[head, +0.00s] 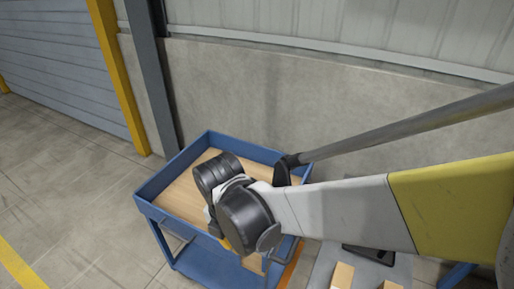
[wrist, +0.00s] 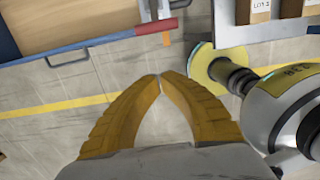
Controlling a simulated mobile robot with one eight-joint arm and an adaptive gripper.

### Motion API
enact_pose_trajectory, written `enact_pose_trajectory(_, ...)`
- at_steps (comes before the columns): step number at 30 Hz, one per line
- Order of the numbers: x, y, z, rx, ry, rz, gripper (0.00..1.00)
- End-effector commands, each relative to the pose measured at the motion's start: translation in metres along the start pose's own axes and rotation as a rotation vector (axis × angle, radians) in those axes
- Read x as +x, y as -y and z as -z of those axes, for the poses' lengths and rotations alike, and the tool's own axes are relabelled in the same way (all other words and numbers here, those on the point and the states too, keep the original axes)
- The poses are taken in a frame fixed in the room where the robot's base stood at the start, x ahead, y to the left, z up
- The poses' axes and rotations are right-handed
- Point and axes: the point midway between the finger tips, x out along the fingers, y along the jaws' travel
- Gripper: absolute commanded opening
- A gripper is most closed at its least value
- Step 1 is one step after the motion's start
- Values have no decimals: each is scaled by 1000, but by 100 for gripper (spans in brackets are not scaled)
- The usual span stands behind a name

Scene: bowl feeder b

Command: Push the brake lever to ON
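My gripper (wrist: 158,76) shows in the wrist view with its two yellow fingers bent inward and their tips together, nothing between them. In the head view my wrist hides most of it, over the near side of a blue cart (head: 176,219). In the wrist view the cart's blue edge (wrist: 95,41) is at the upper left, apart from the fingertips in the picture. I cannot tell whether this is the brake lever, and no ON marking is readable.
The cart's wooden top (head: 180,195) is bare on its left. A grey surface with light boxes (head: 342,276) stands at the lower right. A concrete wall (head: 230,85) is behind the cart. Open floor (head: 60,170) lies to the left.

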Motion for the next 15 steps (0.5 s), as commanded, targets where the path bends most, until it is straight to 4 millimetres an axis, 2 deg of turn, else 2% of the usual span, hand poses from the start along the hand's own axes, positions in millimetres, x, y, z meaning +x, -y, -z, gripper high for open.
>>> enact_pose_trajectory(5,24,0,0,1,0,0,0)
enact_pose_trajectory(15,98,0,0,1,0,0,0)
